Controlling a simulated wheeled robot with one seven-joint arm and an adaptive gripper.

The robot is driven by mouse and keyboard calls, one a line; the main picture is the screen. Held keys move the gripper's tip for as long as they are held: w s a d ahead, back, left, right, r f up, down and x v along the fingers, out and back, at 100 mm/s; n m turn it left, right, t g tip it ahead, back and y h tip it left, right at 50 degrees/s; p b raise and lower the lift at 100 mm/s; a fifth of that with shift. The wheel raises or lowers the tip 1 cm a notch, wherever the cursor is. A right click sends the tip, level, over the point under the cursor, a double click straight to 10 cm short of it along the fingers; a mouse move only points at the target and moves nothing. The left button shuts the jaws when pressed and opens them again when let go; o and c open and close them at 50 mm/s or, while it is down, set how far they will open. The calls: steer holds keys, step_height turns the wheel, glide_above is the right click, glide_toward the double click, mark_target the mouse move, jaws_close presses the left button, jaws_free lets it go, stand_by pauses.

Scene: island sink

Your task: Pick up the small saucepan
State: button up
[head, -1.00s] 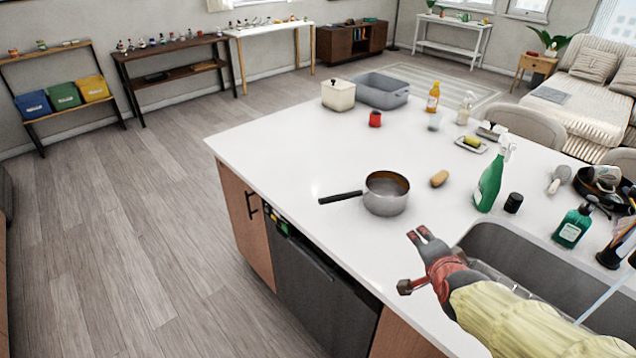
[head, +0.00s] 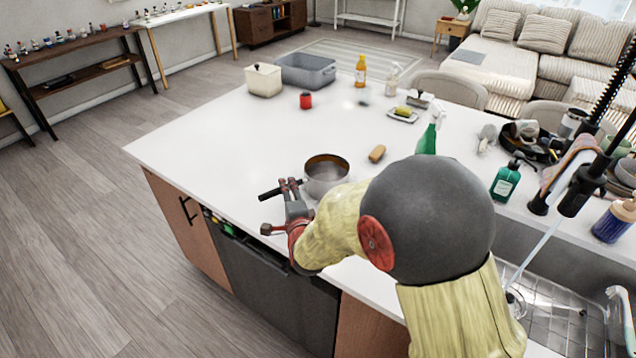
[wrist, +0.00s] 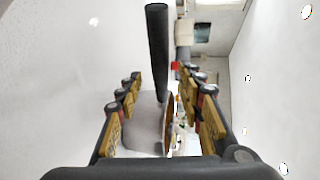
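The small saucepan (head: 326,172) is a grey metal pan with a dark handle (head: 267,194). It stands upright on the white island counter, its handle pointing left. My gripper (head: 289,184) is at the handle, close beside the pan's left wall, and hides part of the handle. In the wrist view the black handle (wrist: 157,45) runs up the middle, between the two fingers of my gripper (wrist: 162,76). The fingers stand apart, with a gap on each side of the handle. The pan's grey body (wrist: 148,125) shows lower down between them.
The counter left of the pan is clear.

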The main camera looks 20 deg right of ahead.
steer(key=x, duration=0.3)
steer(key=shift+w+b, duration=0.15)
steer(key=shift+b, duration=0.15)
steer(key=shift+c, duration=1.3)
jaws_close()
steer(key=shift+r, duration=0.1)
